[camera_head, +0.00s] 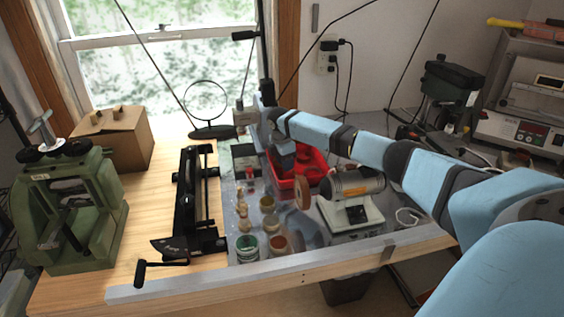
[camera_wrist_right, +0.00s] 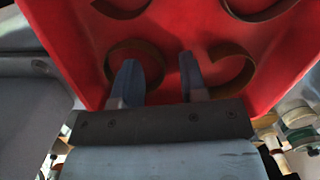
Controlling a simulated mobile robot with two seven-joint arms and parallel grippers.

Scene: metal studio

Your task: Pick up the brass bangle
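A red tray (camera_wrist_right: 190,25) fills the upper right wrist view; part of it shows in the head view (camera_head: 314,163) behind my right arm. Several curved brown-brass bangles lie in it. A near-left bangle (camera_wrist_right: 111,64) is partly behind one finger, and an open-curved near-right bangle (camera_wrist_right: 248,68) is beside the other finger. Two more bangles are cut off at the top edge. I cannot tell which one the task names. My right gripper (camera_wrist_right: 160,78) is open over the tray, its blue-grey fingers apart with nothing clearly between them. Whether they touch a bangle is unclear. My left gripper is not in view.
A bench grinder (camera_head: 355,187) stands right of the tray, with small jars (camera_head: 247,246) in front. A long black tool (camera_head: 195,195) and a green press (camera_head: 70,210) are left. A cardboard box (camera_head: 112,138) stands at the back. Bare wood lies between press and black tool.

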